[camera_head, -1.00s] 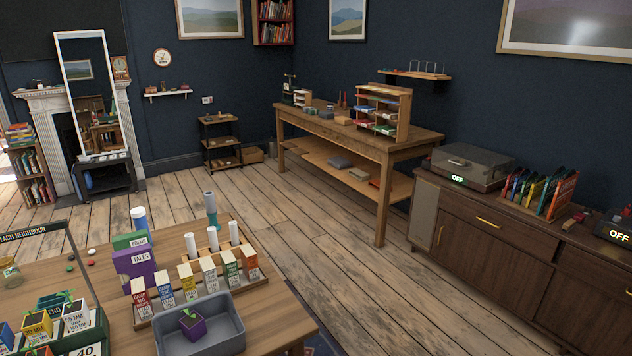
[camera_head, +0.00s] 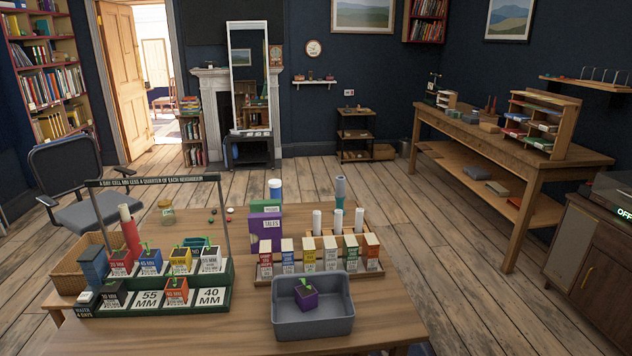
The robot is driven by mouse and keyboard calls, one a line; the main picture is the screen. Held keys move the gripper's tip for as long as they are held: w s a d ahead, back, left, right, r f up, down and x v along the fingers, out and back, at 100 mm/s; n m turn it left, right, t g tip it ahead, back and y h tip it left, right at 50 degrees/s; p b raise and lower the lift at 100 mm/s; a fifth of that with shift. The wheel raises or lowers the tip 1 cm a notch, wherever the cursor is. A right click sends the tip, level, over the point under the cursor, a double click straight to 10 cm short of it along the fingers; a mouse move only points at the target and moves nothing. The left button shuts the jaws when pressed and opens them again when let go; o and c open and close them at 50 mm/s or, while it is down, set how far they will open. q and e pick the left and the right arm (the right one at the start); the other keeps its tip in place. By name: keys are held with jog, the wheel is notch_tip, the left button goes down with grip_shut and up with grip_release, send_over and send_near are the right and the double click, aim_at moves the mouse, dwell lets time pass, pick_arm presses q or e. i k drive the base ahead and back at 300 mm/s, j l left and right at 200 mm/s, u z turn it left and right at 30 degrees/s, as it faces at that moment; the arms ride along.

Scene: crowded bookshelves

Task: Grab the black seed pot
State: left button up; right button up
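The black seed pot (camera_head: 114,294) appears to be the dark pot with a green sprout at the left of the lower row of a green stepped stand (camera_head: 222,298). Its front label is too small to read fully. An orange pot (camera_head: 176,291) stands in the same row. Red (camera_head: 121,263), blue (camera_head: 150,262), yellow (camera_head: 181,260) and white (camera_head: 210,259) pots stand on the upper step. A purple pot (camera_head: 305,296) sits in a grey tray (camera_head: 313,325). Neither of my grippers is in view.
A sign frame (camera_head: 225,215) rises over the stand. A wicker basket (camera_head: 75,268) and dark blue container (camera_head: 93,264) are at its left. Seed boxes in a wooden rack (camera_head: 265,281) stand behind the tray. The wooden table (camera_head: 395,325) is clear at front right. A chair (camera_head: 85,208) is beyond.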

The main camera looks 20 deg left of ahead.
aim_at(116, 295)
jog(key=u, duration=2.05)
jog(key=i+l+u, duration=0.1)
jog(key=l, duration=0.35)
jog(key=i+l+u, duration=0.1)
jog(key=l, duration=0.4)
jog(key=i+l, duration=0.1)
jog(key=l, duration=0.35)
jog(key=i+u, duration=0.05)
